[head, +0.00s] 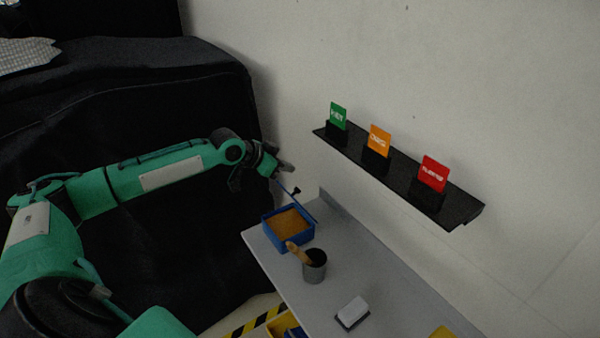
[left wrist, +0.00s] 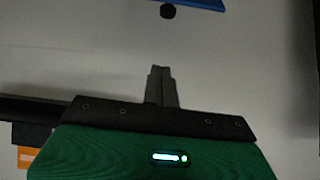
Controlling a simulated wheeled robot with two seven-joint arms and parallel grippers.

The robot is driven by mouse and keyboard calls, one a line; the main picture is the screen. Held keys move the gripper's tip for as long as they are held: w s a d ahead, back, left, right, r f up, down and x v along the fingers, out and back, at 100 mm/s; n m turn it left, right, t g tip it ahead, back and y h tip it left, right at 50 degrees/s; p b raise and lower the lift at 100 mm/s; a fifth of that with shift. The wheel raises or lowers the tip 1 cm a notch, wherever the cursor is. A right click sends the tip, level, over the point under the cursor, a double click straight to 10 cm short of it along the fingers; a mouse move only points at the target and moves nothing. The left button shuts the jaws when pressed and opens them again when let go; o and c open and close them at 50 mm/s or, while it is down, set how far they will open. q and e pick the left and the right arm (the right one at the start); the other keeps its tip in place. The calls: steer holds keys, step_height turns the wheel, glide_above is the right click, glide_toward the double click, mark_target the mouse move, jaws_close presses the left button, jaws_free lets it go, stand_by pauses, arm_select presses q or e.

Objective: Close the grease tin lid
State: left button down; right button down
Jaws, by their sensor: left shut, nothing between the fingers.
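The grease tin is an open blue box (head: 272,236) with brown-orange grease (head: 288,222) inside, at the far end of the grey shelf top. Its blue lid (head: 298,202) stands raised at the tin's back side, seen nearly edge-on, with a small black knob (head: 296,190). In the left wrist view, a blue edge of the lid (left wrist: 195,3) and the black knob (left wrist: 167,12) show at the top. My left gripper (head: 287,168) is shut and empty, just above the lid's upper end; contact cannot be told. Its closed fingers (left wrist: 160,70) also show in the left wrist view. My right gripper is not in view.
A grey cup (head: 314,270) with a wooden-handled brush and a white-topped block (head: 352,312) stand nearer on the grey top (head: 385,290). A black wall shelf (head: 405,178) with green, orange and red cards is at right. Dark covered carts (head: 150,100) fill the left.

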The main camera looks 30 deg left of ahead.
mark_target(297, 188)
arm_select(q)
steer(key=shift+w+d+f+p, duration=0.25)
steer(key=shift+w+p, duration=0.1)
steer(key=shift+p, duration=0.15)
steer(key=w+f+p, duration=0.1)
steer(key=f+p, duration=0.1)
steer(key=w+f+p, duration=0.1)
steer(key=f+p, duration=0.1)
steer(key=w+d+f+p, duration=0.1)
steer(key=f, duration=0.2)
steer(key=shift+p, duration=0.4)
steer(key=shift+s+f, duration=0.1)
steer(key=shift+f, duration=0.05)
